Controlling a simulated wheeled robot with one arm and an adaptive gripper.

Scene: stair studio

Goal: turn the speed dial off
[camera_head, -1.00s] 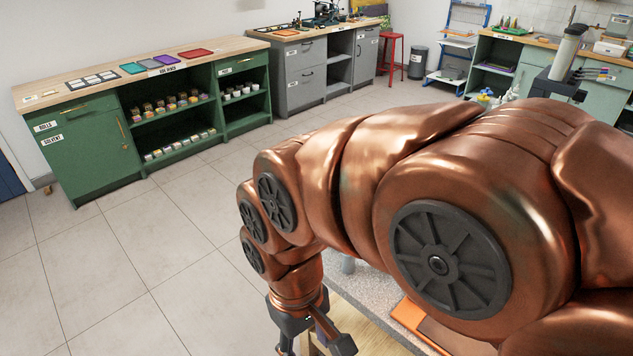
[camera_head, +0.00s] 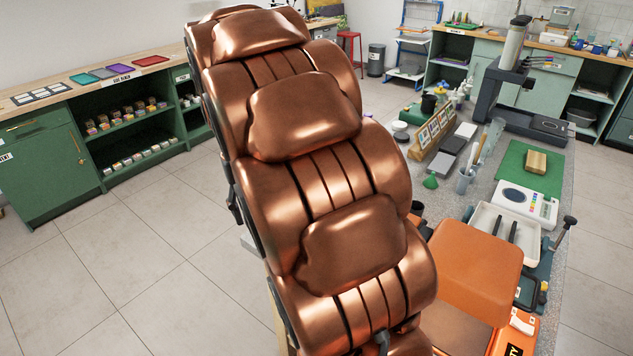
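I cannot make out a speed dial in this view. An orange machine or box (camera_head: 478,265) stands on the bench at the lower right. Below it is an orange panel (camera_head: 515,337) with a white switch-like part (camera_head: 522,321) and a black label that is partly cut off. My copper arm fills the middle of the picture and covers part of this equipment. My gripper is not in view, so its opening and distance from the dial cannot be seen.
The grey bench (camera_head: 572,240) holds a white tray (camera_head: 484,223), a scale with coloured buttons (camera_head: 524,204), a green mat (camera_head: 513,162) with a wooden block, and a dark press (camera_head: 496,85). A green cabinet (camera_head: 45,160) stands left. The tiled floor (camera_head: 130,275) between is clear.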

